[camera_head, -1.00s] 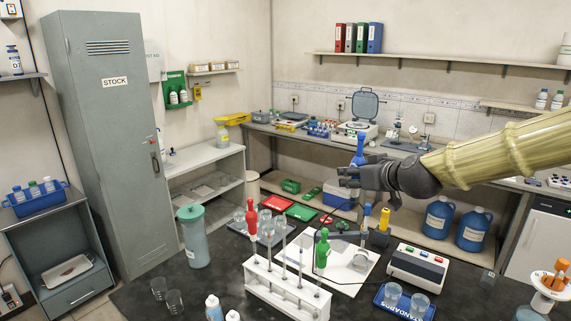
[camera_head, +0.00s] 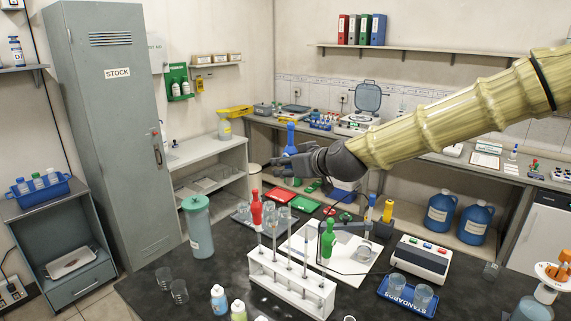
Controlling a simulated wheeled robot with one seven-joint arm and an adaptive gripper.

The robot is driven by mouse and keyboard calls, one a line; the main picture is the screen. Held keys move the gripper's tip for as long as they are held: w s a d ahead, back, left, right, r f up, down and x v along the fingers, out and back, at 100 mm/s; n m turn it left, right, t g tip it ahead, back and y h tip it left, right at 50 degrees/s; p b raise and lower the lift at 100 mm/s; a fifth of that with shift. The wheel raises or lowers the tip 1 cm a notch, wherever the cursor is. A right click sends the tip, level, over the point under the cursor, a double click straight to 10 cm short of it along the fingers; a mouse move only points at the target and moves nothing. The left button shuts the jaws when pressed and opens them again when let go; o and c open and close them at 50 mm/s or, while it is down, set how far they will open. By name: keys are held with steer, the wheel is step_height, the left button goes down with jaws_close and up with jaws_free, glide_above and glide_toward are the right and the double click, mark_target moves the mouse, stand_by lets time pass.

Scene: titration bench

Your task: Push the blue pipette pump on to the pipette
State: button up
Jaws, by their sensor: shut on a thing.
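The blue pipette pump (camera_head: 291,138) is upright in my gripper (camera_head: 287,164), which is shut on it. The fingers hide the pump's lower part. My gripper is above and behind a white pipette rack (camera_head: 290,281) on the dark bench. Glass pipettes stand upright in the rack; a red pump (camera_head: 256,210) tops the left one and a green pump (camera_head: 328,238) one at the right. Between them stand bare pipettes, including one just right of the red pump (camera_head: 274,228). The blue pump looks apart from these pipettes; its exact height over them is hard to tell.
A white control box (camera_head: 421,259) and a blue tray with beakers (camera_head: 408,301) are right. Bottles (camera_head: 219,298) stand at the front edge.

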mark_target(288, 179)
step_height(288, 179, down, 2)
steer(key=shift+a+f+b, duration=0.1)
steer(key=shift+f+b, duration=0.05)
steer(key=shift+b, duration=0.4)
steer(key=shift+f+b, duration=0.55)
steer(key=shift+f, duration=0.4)
steer(key=shift+s+f+b, duration=0.1)
steer(key=shift+f+b, duration=1.25)
steer(key=shift+f, duration=0.3)
stand_by(3.6)
stand_by(0.5)
steer(key=o, duration=0.9)
steer(key=shift+r, duration=0.1)
steer(key=c, duration=0.4)
